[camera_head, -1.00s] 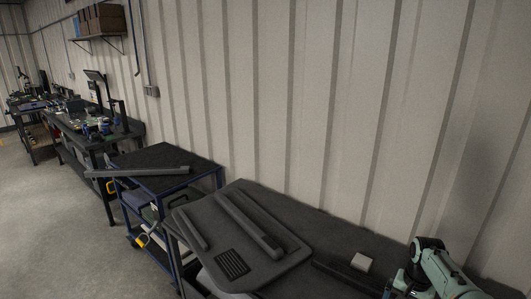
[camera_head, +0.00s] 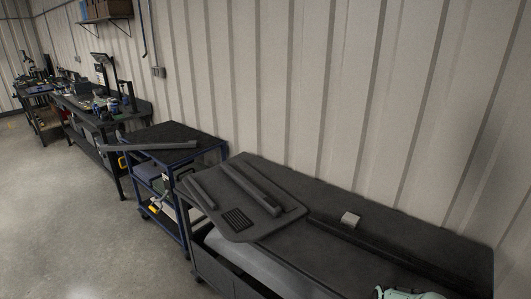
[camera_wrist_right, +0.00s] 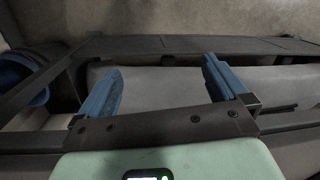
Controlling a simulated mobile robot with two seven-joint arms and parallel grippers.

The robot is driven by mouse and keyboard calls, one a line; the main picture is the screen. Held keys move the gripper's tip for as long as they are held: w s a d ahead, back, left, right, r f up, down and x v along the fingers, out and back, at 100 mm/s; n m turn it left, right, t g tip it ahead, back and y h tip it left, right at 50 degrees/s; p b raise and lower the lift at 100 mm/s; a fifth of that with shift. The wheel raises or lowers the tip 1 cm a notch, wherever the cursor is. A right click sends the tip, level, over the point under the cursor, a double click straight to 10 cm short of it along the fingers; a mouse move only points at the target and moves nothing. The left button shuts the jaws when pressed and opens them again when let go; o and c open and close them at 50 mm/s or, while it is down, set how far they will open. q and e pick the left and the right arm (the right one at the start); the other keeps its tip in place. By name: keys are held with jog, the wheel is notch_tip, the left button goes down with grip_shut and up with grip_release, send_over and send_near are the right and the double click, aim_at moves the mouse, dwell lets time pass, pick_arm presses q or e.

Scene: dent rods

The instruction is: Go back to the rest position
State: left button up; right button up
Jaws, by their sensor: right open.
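My right gripper (camera_wrist_right: 165,92) shows in the right wrist view with its two blue fingers wide apart and nothing between them. Beyond the fingers lie a grey surface and a dark frame edge. In the head view only a pale green part of my arm shows at the bottom right edge; no fingers show there. My left gripper is not in view. Dark rods (camera_head: 250,189) lie on a dark board (camera_head: 278,219) on the near bench (camera_head: 420,240). Another rod (camera_head: 155,146) lies across a blue-framed cart (camera_head: 178,132).
A ribbed black pad (camera_head: 237,219) lies on the board. Cluttered workbenches (camera_head: 95,105) line the corrugated wall (camera_head: 300,90). The concrete floor (camera_head: 60,220) at left is clear.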

jog(key=s+a+f+n+y, duration=0.1)
jog(key=s+a+f+y, duration=0.1)
jog(key=s+a+f, duration=1.15)
jog(key=s+a, duration=0.1)
jog(key=s, duration=0.5)
jog(key=s+a+f, duration=0.1)
jog(key=s+a, duration=0.1)
jog(key=s, duration=0.5)
jog(key=shift+a+n, duration=0.35)
jog(key=shift+n, duration=0.05)
